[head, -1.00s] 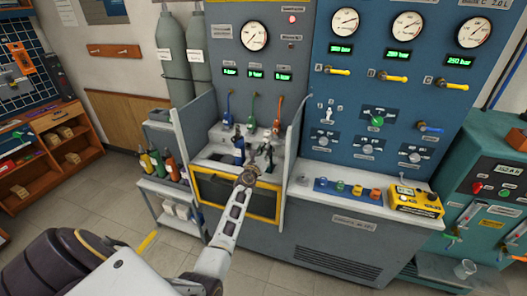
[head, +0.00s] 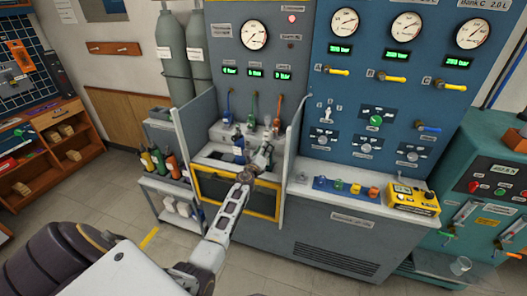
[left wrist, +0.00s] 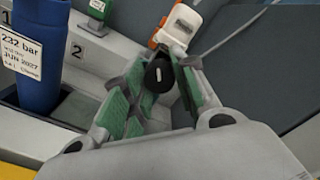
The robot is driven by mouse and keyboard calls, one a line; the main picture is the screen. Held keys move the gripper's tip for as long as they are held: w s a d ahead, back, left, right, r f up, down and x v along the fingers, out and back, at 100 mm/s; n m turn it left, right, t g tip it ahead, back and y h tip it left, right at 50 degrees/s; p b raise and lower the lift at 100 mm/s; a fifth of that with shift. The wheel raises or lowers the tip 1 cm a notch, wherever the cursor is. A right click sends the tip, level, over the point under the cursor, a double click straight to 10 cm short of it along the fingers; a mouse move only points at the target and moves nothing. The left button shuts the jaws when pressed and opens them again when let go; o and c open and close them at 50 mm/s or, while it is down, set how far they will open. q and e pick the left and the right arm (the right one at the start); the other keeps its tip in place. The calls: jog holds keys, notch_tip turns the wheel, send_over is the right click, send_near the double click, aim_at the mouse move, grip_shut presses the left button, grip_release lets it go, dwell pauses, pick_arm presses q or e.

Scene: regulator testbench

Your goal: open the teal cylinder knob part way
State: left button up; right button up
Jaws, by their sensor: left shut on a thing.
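My left gripper (head: 264,151) reaches into the yellow-edged bay (head: 240,188) in the head view. In the left wrist view its green-padded fingers (left wrist: 153,92) are shut around a dark round knob (left wrist: 158,74) with a pale mark. I take this for the teal cylinder knob. The cylinder body under it is hidden by my gripper. A white and orange fitting (left wrist: 180,27) stands just beyond the knob. My right gripper is in neither view.
A blue cylinder (left wrist: 42,62) with a 232 bar label stands close to the left of my gripper. Side panels (head: 292,148) flank the bay. Blue, green and orange hoses (head: 252,108) rise behind it. A yellow meter (head: 412,198) sits on the counter at right.

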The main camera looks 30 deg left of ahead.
pick_arm(q)
jog(key=shift+f, duration=0.1)
dwell(0.3)
jog(key=o, duration=1)
jog(key=shift+o, duration=0.2)
jog(key=shift+s, duration=0.1)
jog(key=shift+s, duration=0.2)
jog(key=v, duration=1.1)
jog(key=shift+s, duration=0.2)
jog(key=shift+d, duration=0.15)
jog(key=shift+n, duration=0.3)
